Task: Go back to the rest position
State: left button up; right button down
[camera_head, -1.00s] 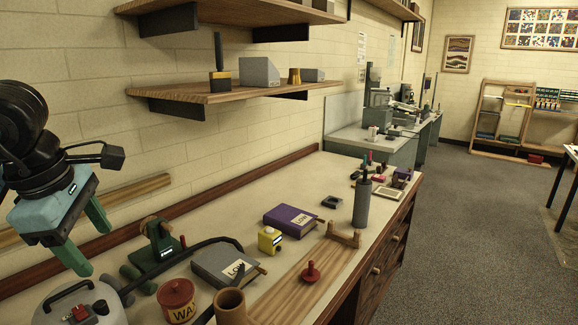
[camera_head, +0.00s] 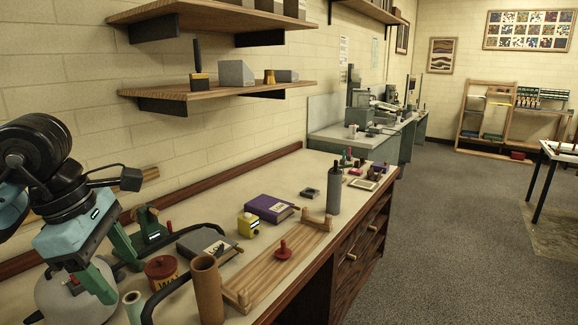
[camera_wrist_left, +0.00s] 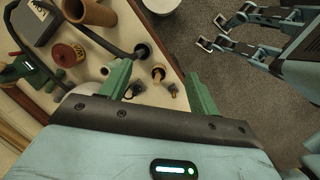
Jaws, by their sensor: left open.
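My left gripper (camera_head: 122,278) hangs at the lower left in the head view, above the near left end of the workbench (camera_head: 282,181). Its two green fingers are apart with nothing between them. The left wrist view also shows the open fingers (camera_wrist_left: 158,78), with the bench corner and small items below them.
A purple book (camera_head: 270,208) and a grey cylinder (camera_head: 333,188) stand farther along. Shelves (camera_head: 225,86) hang above.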

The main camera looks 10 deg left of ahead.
pick_arm(q)
jog(key=d+f+n+t+h, duration=0.1)
jog(key=d+f+n+h, duration=0.2)
jog(key=d+n+h, duration=0.3)
jog(key=w+d+f+n+h, duration=0.1)
jog(key=d+f+n+h, duration=0.2)
jog(key=d+h, duration=0.45)
jog(key=d+f+n+t+h, duration=0.1)
jog(key=d+f+n+h, duration=0.2)
jog(key=d+n+h, duration=0.4)
jog(key=a+f+n+t+y, duration=0.3)
jog(key=f+n+t+y, duration=0.4)
jog(key=f+n, duration=0.45)
jog(key=a+f+n+t+y, duration=0.3)
jog(key=f+n+t+y, duration=0.3)
jog(key=f+n+y, duration=0.45)
jog(key=s+a+f+n+g+y, duration=0.2)
jog(key=s+f+n+g, duration=0.6)
jog(key=s+f, duration=1)
jog(key=shift+s+a+f+n+y, duration=0.15)
jog(key=shift+s+n+y, duration=0.35)
jog(key=shift+n, duration=0.6)
